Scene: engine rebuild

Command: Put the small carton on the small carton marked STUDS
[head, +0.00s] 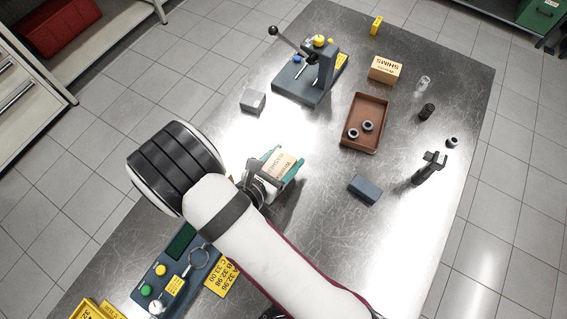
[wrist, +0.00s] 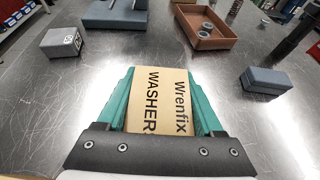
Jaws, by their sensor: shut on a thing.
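My gripper (head: 284,160) has teal fingers and is shut on a small tan carton (head: 280,166), left of the table's middle. In the wrist view the carton (wrist: 160,100) lies between the fingers, its printed face reading "Wrenfix WASHERS". A second tan carton (head: 385,69) stands towards the back right of the table, apart from my gripper. Its upside-down print looks like SHIMS. I can make out no STUDS marking on any carton. Whether the held carton touches the table is hard to tell.
A brown tray (head: 378,146) with two grey rings lies right of my gripper. A lever press (head: 310,80), a grey block (head: 253,101), a blue-grey block (head: 365,189) and a dark upright tool (head: 428,170) stand around. A control box (head: 165,275) is front left. The right front table is clear.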

